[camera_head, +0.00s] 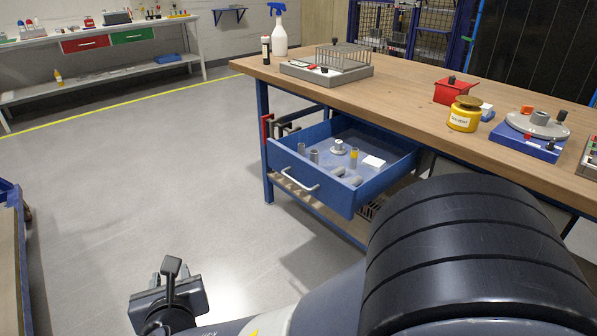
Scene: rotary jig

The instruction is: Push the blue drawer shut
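The blue drawer (322,192) is pulled out from under the wooden workbench, with its silver handle (299,181) on the front panel. Several grey cylindrical parts, one with a yellow band, and a white card (373,161) lie inside it. My gripper (172,276) is at the lower left, over the floor, apart from the drawer and in front of its left end in the picture. Nothing is seen held in it. Whether its fingers are open or shut is unclear from this angle.
The workbench top (405,98) carries a rack fixture (330,68), a spray bottle (279,32), a red box (453,90), a yellow jar (464,114) and a rotary jig (530,133). A blue bench leg (263,140) stands left of the drawer. Grey floor on the left is clear.

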